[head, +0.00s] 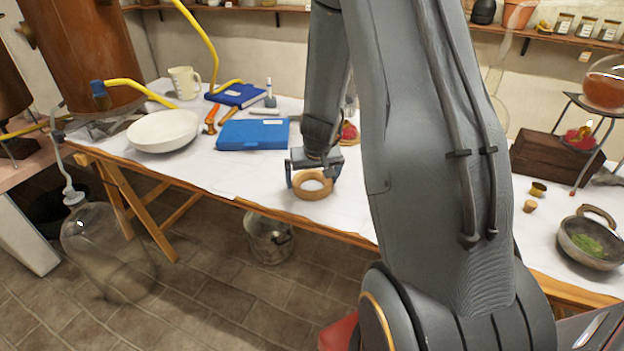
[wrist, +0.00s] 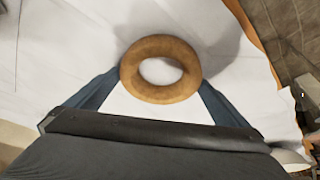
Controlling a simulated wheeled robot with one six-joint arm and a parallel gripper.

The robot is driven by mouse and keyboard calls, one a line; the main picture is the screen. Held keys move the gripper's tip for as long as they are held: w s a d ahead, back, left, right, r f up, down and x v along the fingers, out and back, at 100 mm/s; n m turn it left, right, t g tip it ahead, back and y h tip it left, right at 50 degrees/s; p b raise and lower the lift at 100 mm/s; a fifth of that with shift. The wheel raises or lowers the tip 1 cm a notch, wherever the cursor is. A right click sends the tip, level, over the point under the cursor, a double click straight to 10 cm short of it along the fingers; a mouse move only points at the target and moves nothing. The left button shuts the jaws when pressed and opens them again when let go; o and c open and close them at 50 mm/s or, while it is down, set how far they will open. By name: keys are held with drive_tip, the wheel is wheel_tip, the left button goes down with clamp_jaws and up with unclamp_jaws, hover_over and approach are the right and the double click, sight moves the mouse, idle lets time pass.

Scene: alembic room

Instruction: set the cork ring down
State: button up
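The cork ring (head: 313,193) is a thick brown ring with a round hole. In the head view it is at the front part of the white-covered table (head: 215,176), level, with my gripper (head: 313,180) over it. In the wrist view the cork ring (wrist: 160,94) lies between the two blue fingers of my gripper (wrist: 160,90). The fingertips press against its left and right sides. I cannot tell whether its underside touches the cloth. A shadow falls on the cloth beside it.
A blue box (head: 253,135) and a white bowl (head: 163,131) lie left of the ring. The table's wooden front edge (head: 262,207) is close. A mortar with green herbs (head: 590,243) stands far right. The cloth around the ring is mostly clear.

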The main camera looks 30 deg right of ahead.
drive_tip(key=shift+r, duration=0.1)
drive_tip(key=p+v, duration=1)
drive_tip(key=v, duration=0.2)
drive_tip(key=s+a+r+n+g, duration=0.1)
drive_tip(key=s+a+r, duration=0.5)
drive_tip(key=s+a, duration=0.2)
drive_tip(key=s+a+r+n+g+y, duration=0.1)
drive_tip(key=s+a+r+n, duration=0.1)
drive_tip(key=s+a+r, duration=0.4)
drive_tip(key=s+a, duration=0.2)
drive_tip(key=s, duration=0.2)
drive_tip(key=shift+s+n, duration=0.2)
drive_tip(key=shift+n, duration=0.1)
drive_tip(key=shift+r, duration=0.15)
drive_tip(key=shift+g, duration=0.4)
wheel_tip(320, 180, down, 4)
drive_tip(key=b, duration=0.3)
